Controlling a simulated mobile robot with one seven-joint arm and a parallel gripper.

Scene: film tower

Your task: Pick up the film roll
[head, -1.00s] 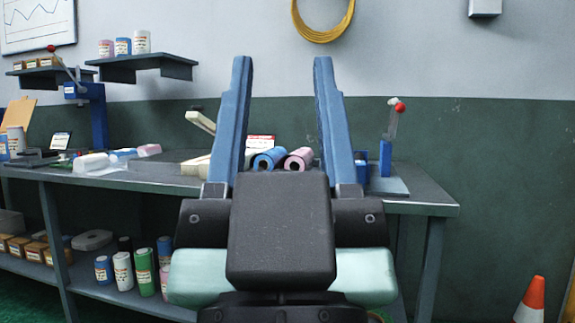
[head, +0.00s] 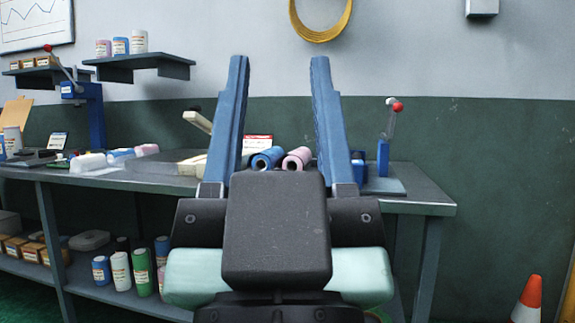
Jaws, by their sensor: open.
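My gripper (head: 281,75) is open, with its two long blue fingers pointing up and wide apart. Nothing is between the fingers but the view of the bench behind. A blue film roll (head: 267,158) and a pink film roll (head: 298,157) lie side by side on the grey workbench (head: 428,197), seen in the gap between the fingers. Their lower parts are hidden by my gripper's dark body. Which roll the task means cannot be told. White rolls (head: 88,162) lie on the bench at the left.
A lever tool with a red knob (head: 397,106) stands at the bench's right end. A blue lever press (head: 92,105) stands at the left. Several upright rolls (head: 142,272) are on the lower shelf. An orange cone (head: 529,298) is at lower right.

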